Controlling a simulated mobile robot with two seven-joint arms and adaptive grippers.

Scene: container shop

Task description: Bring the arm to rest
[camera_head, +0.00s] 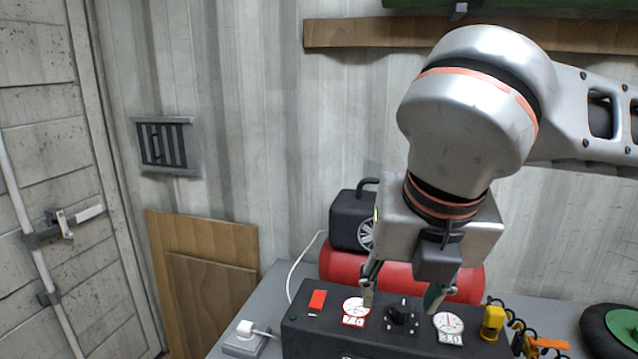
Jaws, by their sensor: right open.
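My right arm (470,110) comes in from the upper right and bends down over the bench. My right gripper (403,292) points down, with its fingers spread apart and nothing seen between them. It is just above or behind a black control box (320,338), over the black knob (401,313). I cannot tell whether a fingertip touches the box. The box also has a red switch (317,300), a left gauge (355,308) and a right gauge (449,323). My left gripper is not in view.
A red compressor tank (340,264) with a black motor (350,222) stands behind the box, partly hidden by my gripper. A wooden shelf (350,35) is above.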

